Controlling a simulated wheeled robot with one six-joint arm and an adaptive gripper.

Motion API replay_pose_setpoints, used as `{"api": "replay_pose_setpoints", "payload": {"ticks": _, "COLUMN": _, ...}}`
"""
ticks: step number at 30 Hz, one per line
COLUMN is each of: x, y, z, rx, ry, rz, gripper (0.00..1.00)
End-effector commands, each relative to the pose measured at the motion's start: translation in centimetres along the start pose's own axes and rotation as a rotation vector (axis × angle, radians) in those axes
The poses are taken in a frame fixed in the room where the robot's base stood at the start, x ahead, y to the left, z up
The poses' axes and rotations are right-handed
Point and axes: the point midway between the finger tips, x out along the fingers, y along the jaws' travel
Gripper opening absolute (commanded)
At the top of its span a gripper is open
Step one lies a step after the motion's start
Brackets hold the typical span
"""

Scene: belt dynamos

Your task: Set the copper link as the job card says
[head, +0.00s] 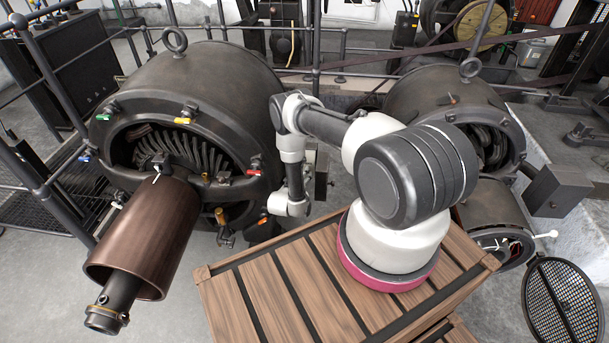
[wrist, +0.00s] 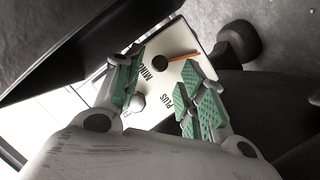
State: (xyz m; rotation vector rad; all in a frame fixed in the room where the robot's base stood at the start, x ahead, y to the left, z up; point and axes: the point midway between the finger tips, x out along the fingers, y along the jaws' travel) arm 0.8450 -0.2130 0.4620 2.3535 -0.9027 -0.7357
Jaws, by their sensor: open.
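In the wrist view my gripper (wrist: 164,78) is open, its green-padded fingers spread over a white plate (wrist: 160,88) lettered PLUS and MINUS. The plate bears a black round spot (wrist: 160,64) and a thin orange strip (wrist: 184,56); I cannot tell whether the strip is the copper link. A pale round knob (wrist: 138,102) shows beside the left finger. Nothing is seen held. In the head view my arm reaches down beside the large left dynamo (head: 235,95), and my fingers cannot be made out. No job card is readable.
Coloured tags and small brass fittings (head: 205,178) ring the left dynamo's open end. A brown cylinder (head: 150,235) juts forward from it. A smaller dynamo (head: 430,90) stands at right, with a mesh disc (head: 563,302) below. Railings run behind. A dark edge (wrist: 70,45) lies close at the wrist view's upper left.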

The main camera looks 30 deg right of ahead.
Motion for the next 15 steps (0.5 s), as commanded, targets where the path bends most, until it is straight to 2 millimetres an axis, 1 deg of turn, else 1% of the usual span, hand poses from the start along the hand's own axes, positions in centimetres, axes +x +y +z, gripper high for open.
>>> {"api": "replay_pose_setpoints", "payload": {"ticks": 1, "x": -1.2, "y": -0.1, "z": -0.1, "rx": -0.004, "ry": 0.001, "rz": -0.003, "gripper": 0.40}}
{"api": "replay_pose_setpoints", "payload": {"ticks": 3, "x": -2.8, "y": -0.2, "z": -0.1, "rx": -0.003, "ry": 0.002, "rz": -0.004, "gripper": 0.40}}
{"api": "replay_pose_setpoints", "payload": {"ticks": 9, "x": -7.1, "y": -0.1, "z": -0.1, "rx": -0.004, "ry": 0.002, "rz": -0.003, "gripper": 0.40}}
{"api": "replay_pose_setpoints", "payload": {"ticks": 12, "x": -8.5, "y": -0.1, "z": 0.0, "rx": -0.002, "ry": 0.000, "rz": -0.002, "gripper": 0.40}}
{"api": "replay_pose_setpoints", "payload": {"ticks": 15, "x": -9.3, "y": -0.1, "z": 0.0, "rx": -0.002, "ry": 0.001, "rz": -0.001, "gripper": 0.40}}
